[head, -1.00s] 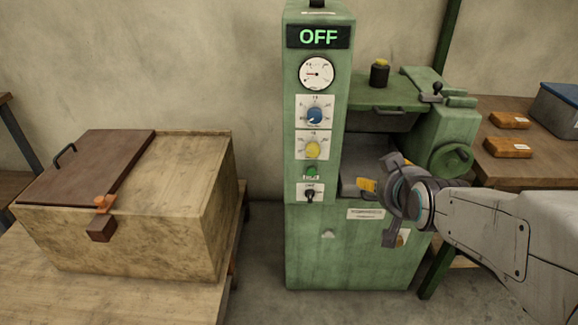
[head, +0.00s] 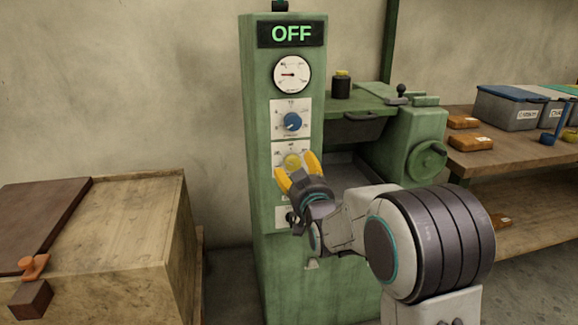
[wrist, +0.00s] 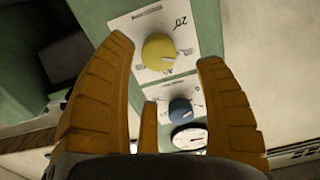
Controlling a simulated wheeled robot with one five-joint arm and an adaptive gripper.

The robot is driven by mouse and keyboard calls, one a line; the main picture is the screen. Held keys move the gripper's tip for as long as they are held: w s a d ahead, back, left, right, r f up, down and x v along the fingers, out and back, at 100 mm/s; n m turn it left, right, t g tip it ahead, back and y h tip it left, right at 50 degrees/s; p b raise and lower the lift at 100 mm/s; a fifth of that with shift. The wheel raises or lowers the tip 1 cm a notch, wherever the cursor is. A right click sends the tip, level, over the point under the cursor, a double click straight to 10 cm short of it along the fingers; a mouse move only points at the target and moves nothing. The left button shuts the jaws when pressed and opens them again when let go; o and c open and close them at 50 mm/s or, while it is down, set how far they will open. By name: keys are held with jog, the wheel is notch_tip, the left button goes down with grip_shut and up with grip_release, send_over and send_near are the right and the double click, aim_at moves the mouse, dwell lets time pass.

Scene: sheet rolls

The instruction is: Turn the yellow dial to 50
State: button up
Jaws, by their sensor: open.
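The yellow dial (head: 292,161) is a round knob on a white scale plate on the front of the green machine. In the wrist view the dial (wrist: 158,52) shows at the top, between the spread fingers and beyond their tips. Scale numbers around it are too small to read surely, apart from a "20" on its plate. My gripper (head: 297,172) is open and empty, with orange fingers pointing at the dial from the front. I cannot tell whether either finger touches it. The gripper hides the lower part of the yellow dial's plate in the head view.
The green machine (head: 258,150) shows OFF on its display (head: 291,33). A gauge (head: 291,74) and a blue dial (head: 292,121) sit above the yellow dial. A black switch (head: 290,217) is below, partly hidden. A wooden box (head: 130,235) stands at left, shelves with bins at right.

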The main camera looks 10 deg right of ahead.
aim_at(294, 162)
jog(key=shift+w, duration=2.8)
jog(key=c, duration=0.8)
jog(key=shift+r, duration=0.15)
jog(key=c, duration=0.4)
